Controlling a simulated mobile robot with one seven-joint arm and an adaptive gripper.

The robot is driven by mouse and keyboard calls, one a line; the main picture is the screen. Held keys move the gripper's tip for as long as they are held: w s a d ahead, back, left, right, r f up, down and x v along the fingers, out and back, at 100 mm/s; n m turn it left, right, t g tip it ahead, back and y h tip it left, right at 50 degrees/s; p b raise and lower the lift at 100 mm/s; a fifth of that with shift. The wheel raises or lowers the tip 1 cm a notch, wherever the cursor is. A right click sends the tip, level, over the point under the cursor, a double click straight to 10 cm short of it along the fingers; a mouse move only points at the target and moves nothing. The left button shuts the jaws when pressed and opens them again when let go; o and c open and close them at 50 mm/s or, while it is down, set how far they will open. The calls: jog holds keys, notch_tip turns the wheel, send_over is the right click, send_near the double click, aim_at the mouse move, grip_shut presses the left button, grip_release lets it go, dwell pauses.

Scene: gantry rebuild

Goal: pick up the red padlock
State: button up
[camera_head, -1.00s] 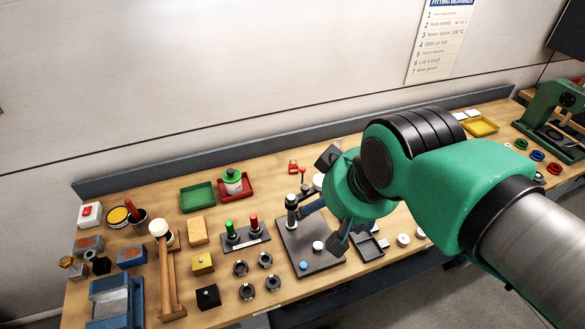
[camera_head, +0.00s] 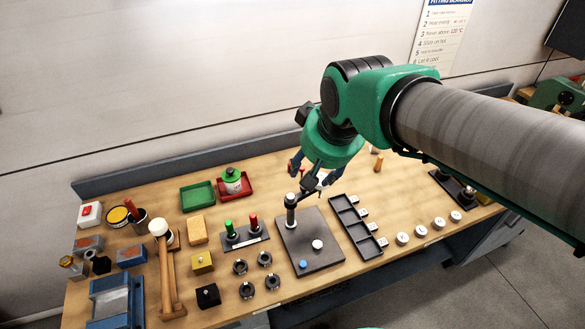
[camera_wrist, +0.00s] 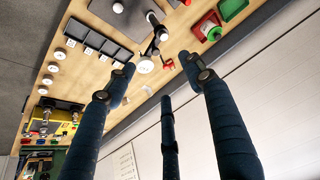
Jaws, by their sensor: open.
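The red padlock (camera_wrist: 168,65) lies on the wooden bench in the wrist view, just past and between my fingertips. In the head view a small red piece of it (camera_head: 291,167) shows at the left edge of my gripper, toward the back of the bench; the rest is hidden by my fingers. My gripper (camera_wrist: 158,72) is open, its dark blue fingers spread wide with nothing between them. In the head view my gripper (camera_head: 310,176) hangs over the back of the bench, behind the dark plate, apart from the padlock as far as I can tell.
A dark plate with an upright post (camera_head: 291,212) stands just in front of my gripper. A red tray (camera_head: 248,188) with a green-lidded tin and a green tray (camera_head: 196,197) lie to the left. A dark compartment tray (camera_head: 349,222) is at right.

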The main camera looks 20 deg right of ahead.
jog(key=w+d+f+m, duration=0.15)
jog(key=w+f, duration=0.25)
jog(key=w, duration=0.6)
jog(key=w+d+f+n, duration=0.1)
jog(key=w+d+f, duration=0.25)
jog(key=w, duration=0.65)
jog(key=w+d+f+m+p, duration=0.1)
jog(key=w+d+f, duration=0.2)
jog(key=w+f, duration=0.9)
notch_tip(320, 180, down, 4)
jog(key=shift+w+d+r+g+h, duration=0.1)
jog(key=shift+w+d+g+h, duration=0.1)
jog(key=shift+g+h, duration=0.15)
jog(key=x, duration=0.8)
jog(key=shift+f+b, duration=0.3)
jog(key=shift+b, duration=0.1)
jog(key=shift+f, duration=0.15)
